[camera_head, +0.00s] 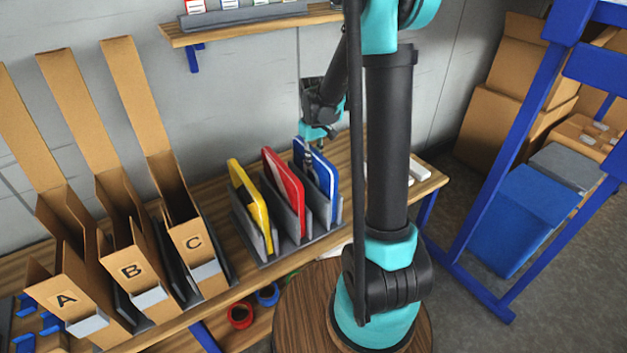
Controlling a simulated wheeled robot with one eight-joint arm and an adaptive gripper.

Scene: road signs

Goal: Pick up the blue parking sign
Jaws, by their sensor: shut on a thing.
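The blue parking sign (322,172) stands upright in the right slot of a grey rack (268,258) on the wooden table. A red sign (284,187) stands in the middle slot and a yellow sign (250,203) in the left slot. My gripper (309,148) reaches down from above and is shut on the top edge of the blue sign. My fingertips are small in view and partly hidden by the sign. The sign's lower part still sits between the rack's dividers.
Open cardboard boxes marked A (66,300), B (132,270) and C (194,243) stand left of the rack. A wooden wall shelf (250,25) hangs above. White items (417,171) lie at the table's right end. A blue frame (528,150) stands at right.

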